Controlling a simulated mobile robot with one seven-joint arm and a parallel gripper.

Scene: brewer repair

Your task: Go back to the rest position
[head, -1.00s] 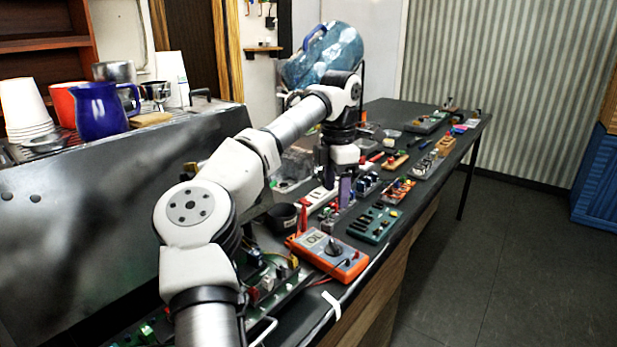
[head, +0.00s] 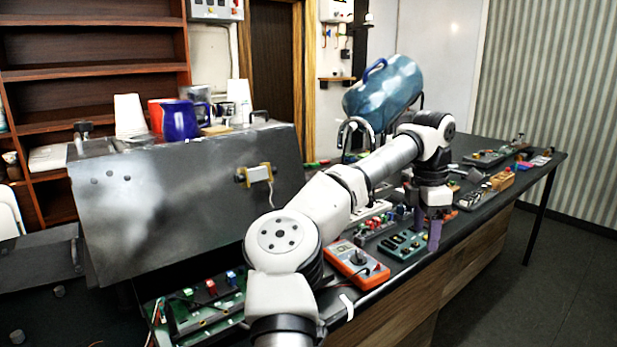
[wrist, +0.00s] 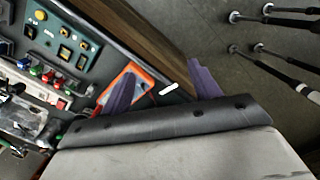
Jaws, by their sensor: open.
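My gripper (head: 434,236) hangs below my wrist at the front edge of the dark bench, right of a teal circuit board (head: 402,246). In the wrist view my gripper's two purple fingers (wrist: 162,82) stand apart with nothing between them. The arm is stretched out forward along the bench. An orange multimeter (head: 357,266) lies on the bench left of the gripper; in the wrist view it shows partly behind one finger.
The bench (head: 462,222) holds several boards and small parts. A metal brewer housing (head: 190,205) carries a blue pitcher (head: 179,121) and cups. A blue water jug (head: 384,92) lies behind my arm. Open floor (head: 540,290) lies right of the bench.

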